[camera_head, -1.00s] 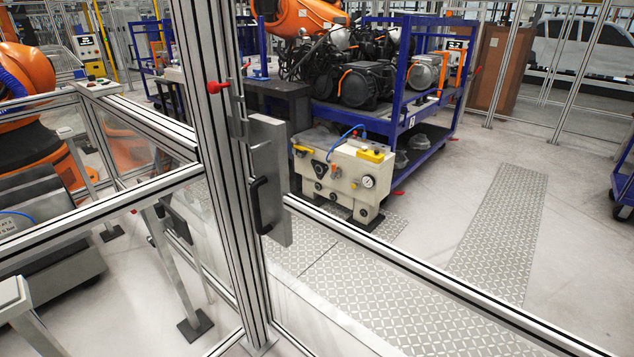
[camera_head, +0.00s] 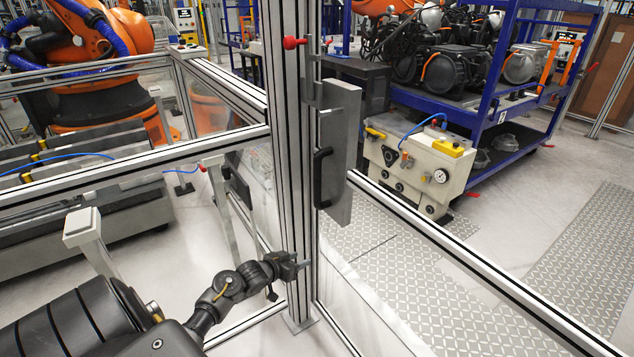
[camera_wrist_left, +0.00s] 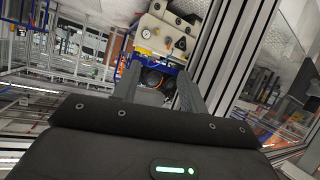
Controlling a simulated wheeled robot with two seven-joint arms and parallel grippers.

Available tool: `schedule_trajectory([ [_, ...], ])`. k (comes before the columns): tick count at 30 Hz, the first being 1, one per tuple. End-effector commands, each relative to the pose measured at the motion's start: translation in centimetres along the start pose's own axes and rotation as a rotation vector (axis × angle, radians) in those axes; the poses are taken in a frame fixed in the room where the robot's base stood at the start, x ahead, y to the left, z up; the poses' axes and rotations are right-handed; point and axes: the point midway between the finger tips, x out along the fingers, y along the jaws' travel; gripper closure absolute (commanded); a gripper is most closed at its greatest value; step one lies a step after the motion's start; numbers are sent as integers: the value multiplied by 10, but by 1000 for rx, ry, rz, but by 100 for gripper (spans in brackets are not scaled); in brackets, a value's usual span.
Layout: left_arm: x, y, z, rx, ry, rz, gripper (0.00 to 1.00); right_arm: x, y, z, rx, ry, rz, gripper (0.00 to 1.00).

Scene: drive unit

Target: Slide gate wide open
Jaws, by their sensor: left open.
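The gate is an aluminium-framed clear panel, and its lower right part (camera_head: 455,250) runs along the walkway. A black pull handle (camera_head: 322,178) sits on the gate post beside a grey lock plate (camera_head: 343,150). A red knob (camera_head: 292,42) is higher on the post. My left gripper (camera_head: 300,264) is low in front of the post, below the handle and apart from it. In the left wrist view its two fingers (camera_wrist_left: 160,88) are spread with nothing between them. Whether it touches the post, I cannot tell. My right gripper is out of view.
A cream pneumatic unit (camera_head: 420,165) stands behind the gate, near a blue rack (camera_head: 490,110) with motors. An orange robot (camera_head: 90,80) is behind the fence at left. A grey post (camera_head: 85,235) stands near my left arm. Tread plate floor (camera_head: 400,270) lies clear beyond the gate.

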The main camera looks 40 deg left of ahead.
Motion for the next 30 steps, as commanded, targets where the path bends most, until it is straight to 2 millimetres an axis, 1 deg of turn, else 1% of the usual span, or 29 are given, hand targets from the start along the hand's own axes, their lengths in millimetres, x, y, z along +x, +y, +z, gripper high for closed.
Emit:
schedule_trajectory([
  [1, -4, -8, -53, 23, 96, 15, 57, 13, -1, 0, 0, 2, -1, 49],
  [2, -10, -10, -81, 32, 143, 25, 57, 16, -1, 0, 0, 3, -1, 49],
  [3, -19, -12, -116, 48, 200, 38, 57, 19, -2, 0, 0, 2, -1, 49],
  [6, -46, -11, -183, 91, 310, 65, 57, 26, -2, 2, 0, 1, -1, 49],
  [9, -69, -8, -224, 125, 379, 81, 57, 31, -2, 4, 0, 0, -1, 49],
  [12, -82, -5, -244, 144, 412, 90, 57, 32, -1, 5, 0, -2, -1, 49],
  [13, -84, -4, -248, 146, 417, 91, 57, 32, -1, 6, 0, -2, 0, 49],
  [16, -86, -4, -251, 148, 423, 92, 57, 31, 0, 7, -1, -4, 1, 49],
  [19, -83, -4, -253, 147, 423, 92, 57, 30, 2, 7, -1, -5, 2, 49],
  [23, -70, -2, -260, 145, 424, 92, 57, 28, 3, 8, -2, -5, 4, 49],
  [30, -28, 3, -278, 143, 423, 92, 57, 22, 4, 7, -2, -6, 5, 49],
])
